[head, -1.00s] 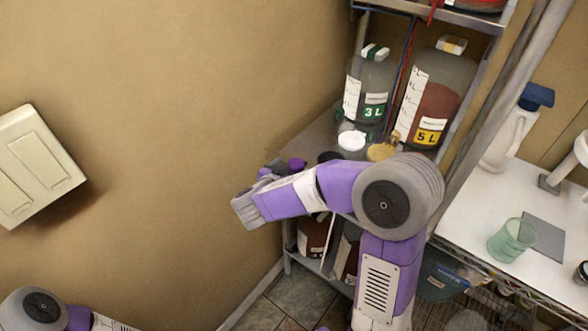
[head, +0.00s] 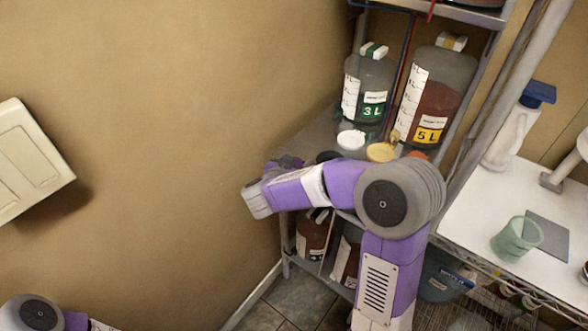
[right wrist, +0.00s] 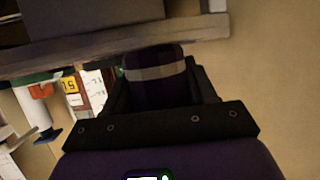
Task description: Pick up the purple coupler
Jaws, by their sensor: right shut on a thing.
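The purple coupler (right wrist: 157,92), dark with a paler band, sits between the fingers of my right gripper (right wrist: 160,80) in the right wrist view. The gripper is shut on it. In the head view my right gripper (head: 284,165) is at the left end of the shelf, mostly hidden behind my own wrist, and the coupler cannot be made out clearly there. My left gripper is out of view; only part of the left arm shows at the lower left.
A 3 L jug (head: 369,85) and a 5 L jug (head: 437,95) stand on the metal shelf (head: 318,140). A white lid (head: 351,139) and a yellow lid (head: 381,152) lie before them. A green cup (head: 516,240) stands on the white table. The wall is close on the left.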

